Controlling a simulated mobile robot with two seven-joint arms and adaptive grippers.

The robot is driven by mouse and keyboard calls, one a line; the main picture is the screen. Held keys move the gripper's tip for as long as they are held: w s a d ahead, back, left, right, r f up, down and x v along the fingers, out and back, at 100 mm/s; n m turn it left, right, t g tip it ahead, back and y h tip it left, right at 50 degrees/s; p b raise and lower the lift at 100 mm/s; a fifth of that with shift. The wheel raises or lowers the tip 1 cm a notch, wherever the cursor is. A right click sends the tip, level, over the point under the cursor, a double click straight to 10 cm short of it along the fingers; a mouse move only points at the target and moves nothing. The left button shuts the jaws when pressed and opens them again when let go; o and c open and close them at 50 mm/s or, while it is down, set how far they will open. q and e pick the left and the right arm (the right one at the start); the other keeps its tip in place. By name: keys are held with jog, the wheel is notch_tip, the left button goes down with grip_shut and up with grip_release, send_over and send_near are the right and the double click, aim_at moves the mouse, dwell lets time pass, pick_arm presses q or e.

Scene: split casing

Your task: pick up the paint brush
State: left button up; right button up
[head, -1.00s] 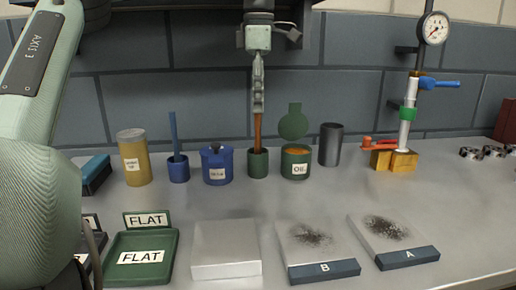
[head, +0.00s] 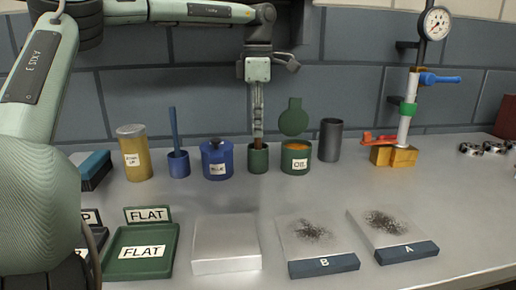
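A brush with an orange-brown handle (head: 258,141) stands in the small dark green cup (head: 258,159) at the back of the bench. Its lower end is hidden in the cup. My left gripper (head: 257,131) points straight down over the cup, its fingers at the upper handle. They are seen nearly edge-on, so whether they are shut on the handle is unclear. A blue stick-like handle (head: 174,130) stands in a small blue cup (head: 179,164) to the left. My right gripper is not in view.
A lidded blue pot (head: 217,160) and a green OIL tin (head: 295,160) with raised lid flank the cup closely. A yellow can (head: 135,154) and a dark cylinder (head: 330,141) stand further out. Green FLAT tray (head: 158,236) and plates B (head: 324,264) and A (head: 407,252) lie in front.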

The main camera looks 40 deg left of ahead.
pick_arm(q)
grip_shut()
jog(key=shift+r, duration=0.1)
jog(key=shift+r, duration=0.55)
notch_tip(320, 180, up, 4)
jog(key=shift+f, duration=0.1)
jog(key=shift+s+d+r+b, duration=0.15)
jog(key=shift+r, duration=0.35)
jog(key=shift+s+d+r+b, duration=0.1)
jog(key=shift+d+r+b, duration=0.05)
jog(key=shift+r, duration=0.3)
jog(key=s+d+b, duration=0.3)
jog(key=s+d, duration=0.7)
jog(key=d, duration=0.3)
jog(key=shift+s+d, duration=0.25)
jog(key=shift+s, duration=0.15)
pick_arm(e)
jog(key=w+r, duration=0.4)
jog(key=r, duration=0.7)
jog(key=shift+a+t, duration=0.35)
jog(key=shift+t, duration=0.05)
